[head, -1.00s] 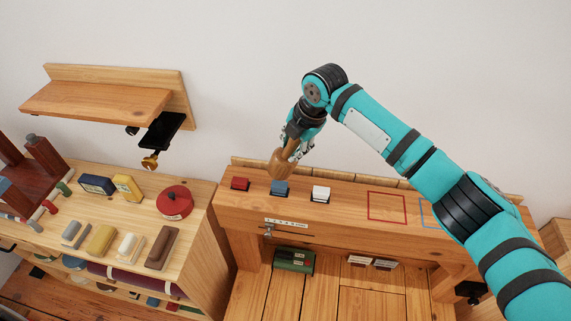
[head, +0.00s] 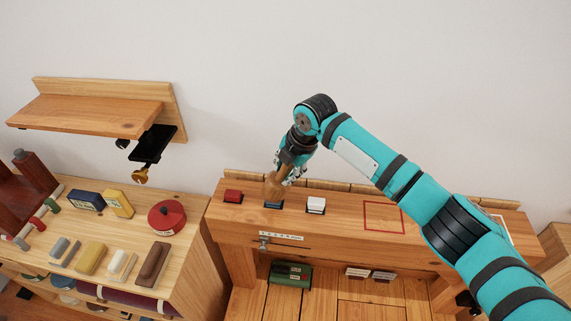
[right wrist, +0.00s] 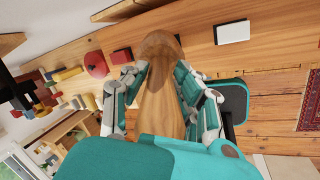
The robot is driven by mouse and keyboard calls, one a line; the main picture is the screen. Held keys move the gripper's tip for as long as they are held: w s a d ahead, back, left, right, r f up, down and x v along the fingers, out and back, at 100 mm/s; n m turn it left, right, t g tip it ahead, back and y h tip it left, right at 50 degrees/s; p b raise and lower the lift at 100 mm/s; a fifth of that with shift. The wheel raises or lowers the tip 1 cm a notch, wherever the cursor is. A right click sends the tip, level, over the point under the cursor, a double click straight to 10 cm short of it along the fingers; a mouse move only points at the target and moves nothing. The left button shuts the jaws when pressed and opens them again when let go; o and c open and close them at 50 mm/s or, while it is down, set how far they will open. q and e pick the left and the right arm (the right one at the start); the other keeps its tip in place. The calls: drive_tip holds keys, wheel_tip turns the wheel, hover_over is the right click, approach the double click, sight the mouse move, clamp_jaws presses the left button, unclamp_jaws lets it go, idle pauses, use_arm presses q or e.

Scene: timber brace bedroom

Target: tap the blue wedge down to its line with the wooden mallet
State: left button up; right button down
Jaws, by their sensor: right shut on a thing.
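My right gripper (head: 290,172) is shut on the wooden mallet (head: 275,188), whose head points down. The mallet head is right over the blue wedge (head: 273,205) on the bench and hides its upper part. They look touching, but I cannot be sure. The wedge's line cannot be made out. In the right wrist view the mallet's handle (right wrist: 156,108) runs between the fingers, and its head covers the blue wedge. My left gripper is not in view.
A red block (head: 233,196) and a white block (head: 316,205) flank the blue wedge on the bench (head: 340,225). A red square outline (head: 383,218) lies to the right. A side cabinet at left holds a red round tin (head: 167,217) and several blocks.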

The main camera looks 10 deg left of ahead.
drive_tip(key=shift+w+a+r+p, duration=0.1)
drive_tip(key=shift+p, duration=0.4)
wheel_tip(320, 180, up, 4)
drive_tip(key=shift+f+p, duration=0.2)
drive_tip(key=shift+p, duration=0.8)
drive_tip(key=shift+r, duration=0.35)
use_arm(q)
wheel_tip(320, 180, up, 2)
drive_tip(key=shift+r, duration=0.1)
use_arm(e)
drive_tip(key=shift+f, duration=0.15)
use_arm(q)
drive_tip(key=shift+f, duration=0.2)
use_arm(e)
drive_tip(key=shift+f, duration=0.5)
